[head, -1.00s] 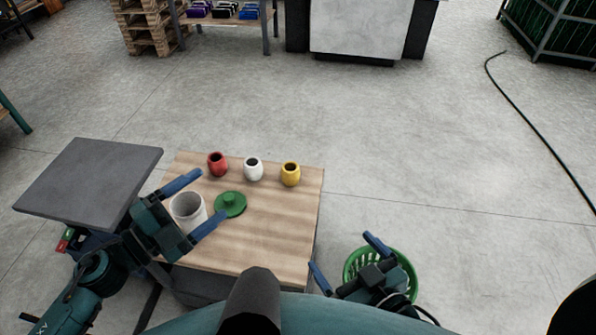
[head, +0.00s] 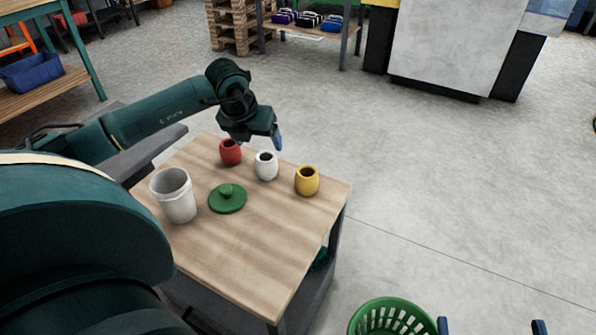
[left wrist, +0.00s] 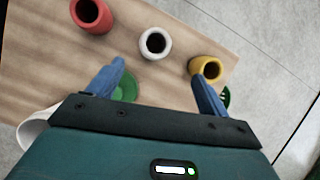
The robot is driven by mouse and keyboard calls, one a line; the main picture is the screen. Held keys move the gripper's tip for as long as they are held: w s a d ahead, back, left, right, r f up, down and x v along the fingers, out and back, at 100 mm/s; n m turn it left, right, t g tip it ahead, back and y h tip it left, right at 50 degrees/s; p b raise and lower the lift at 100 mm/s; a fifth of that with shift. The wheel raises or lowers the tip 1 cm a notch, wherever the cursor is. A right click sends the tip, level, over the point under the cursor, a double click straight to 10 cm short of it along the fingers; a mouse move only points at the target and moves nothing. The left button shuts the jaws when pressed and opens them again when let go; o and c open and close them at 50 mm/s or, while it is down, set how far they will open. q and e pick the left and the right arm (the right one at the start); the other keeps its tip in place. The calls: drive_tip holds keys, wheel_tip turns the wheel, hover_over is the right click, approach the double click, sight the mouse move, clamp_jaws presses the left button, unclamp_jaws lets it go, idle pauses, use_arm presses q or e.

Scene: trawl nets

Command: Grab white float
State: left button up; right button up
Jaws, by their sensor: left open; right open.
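The white float (head: 266,171), a small open-topped pot shape, stands upright on the wooden tabletop (head: 262,238) between a red float (head: 230,154) and a yellow float (head: 307,184). My left gripper (head: 278,143) is open and empty above the back edge of the table, behind the red and white floats. In the left wrist view, the white float (left wrist: 157,56) lies ahead of the gap between the fingers (left wrist: 163,73), apart from both. My right gripper (head: 491,327) is open at the bottom edge, by the green basket; only its blue fingertips show.
A grey-white canister (head: 175,198) and a green knobbed lid (head: 227,200) are on the table's left half. A green basket (head: 392,318) stands on the floor in front. The tabletop's front part is clear. Pallets (head: 236,25) and a shelf stand far behind.

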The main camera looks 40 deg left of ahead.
sight(263, 160)
use_arm(q)
drive_tip(key=b+x, duration=0.2)
drive_tip(key=x, duration=0.6)
drive_tip(key=shift+s+a, duration=0.1)
drive_tip(key=shift+a, duration=0.05)
drive_tip(key=b+x, duration=0.1)
drive_tip(key=x, duration=0.1)
drive_tip(key=b+x, duration=0.1)
drive_tip(key=x, duration=0.1)
drive_tip(key=shift+s+a+f, duration=0.15)
drive_tip(key=shift+a+f, duration=0.1)
drive_tip(key=shift+f, duration=0.3)
drive_tip(key=c, duration=1.1)
use_arm(e)
drive_tip(key=shift+w+a+m+t+y, duration=0.1)
drive_tip(key=shift+a+m+t+y, duration=0.2)
drive_tip(key=shift+a+y, duration=0.2)
